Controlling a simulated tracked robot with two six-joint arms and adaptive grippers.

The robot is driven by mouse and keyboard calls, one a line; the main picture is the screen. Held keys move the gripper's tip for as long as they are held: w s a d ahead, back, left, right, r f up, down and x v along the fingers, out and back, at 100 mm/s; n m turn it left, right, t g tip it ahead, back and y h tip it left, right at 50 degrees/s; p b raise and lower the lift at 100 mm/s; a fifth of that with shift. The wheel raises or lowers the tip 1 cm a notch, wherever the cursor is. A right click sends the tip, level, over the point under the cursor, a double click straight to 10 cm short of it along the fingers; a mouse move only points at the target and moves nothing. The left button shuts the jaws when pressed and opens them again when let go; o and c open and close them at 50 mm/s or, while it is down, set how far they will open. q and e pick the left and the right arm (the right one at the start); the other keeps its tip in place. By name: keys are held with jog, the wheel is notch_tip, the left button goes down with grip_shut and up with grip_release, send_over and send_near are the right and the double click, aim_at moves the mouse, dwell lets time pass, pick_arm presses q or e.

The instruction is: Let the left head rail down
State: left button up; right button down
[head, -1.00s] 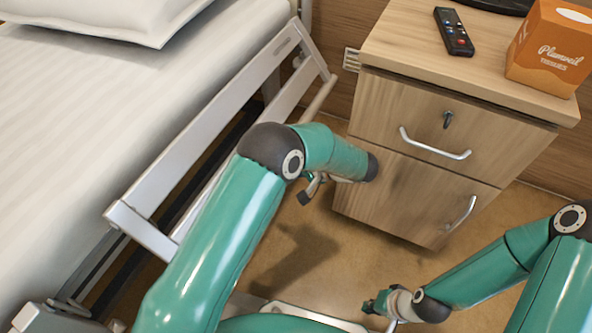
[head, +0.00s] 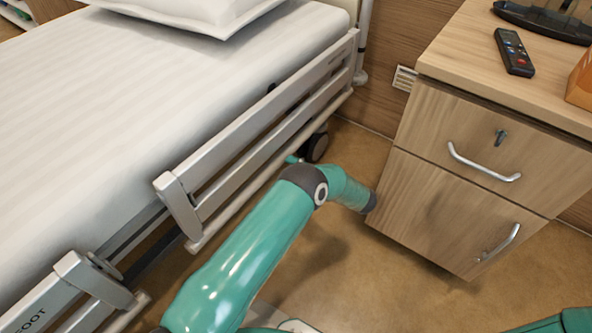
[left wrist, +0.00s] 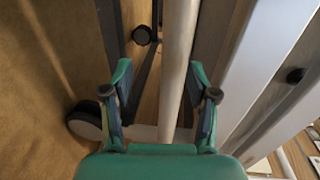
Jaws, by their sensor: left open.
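The left head rail (head: 225,150) is a light grey frame of long bars along the near side of the bed. A thinner round tube (head: 235,203) runs along its lower outer edge. My left gripper is mostly hidden behind its own arm in the head view; only a small teal part shows near the rail's tube. In the left wrist view my left gripper (left wrist: 164,98) is open, its two fingers on either side of a pale round tube (left wrist: 180,50). The tube lies closer to the right finger; contact cannot be told. My right gripper is out of view.
The wooden bedside cabinet (head: 440,205) stands close to the right of my left arm, with a remote (head: 513,52) on top. The foot rail (head: 75,290) is at lower left. A bed castor (head: 316,147) sits below the head rail. Bare floor lies between bed and cabinet.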

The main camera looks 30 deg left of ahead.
pick_arm(q)
jog(key=shift+r, duration=0.1)
jog(key=d+r, duration=0.1)
jog(key=d, duration=1.1)
jog(key=shift+s+r, duration=0.15)
jog(key=shift+s, duration=0.3)
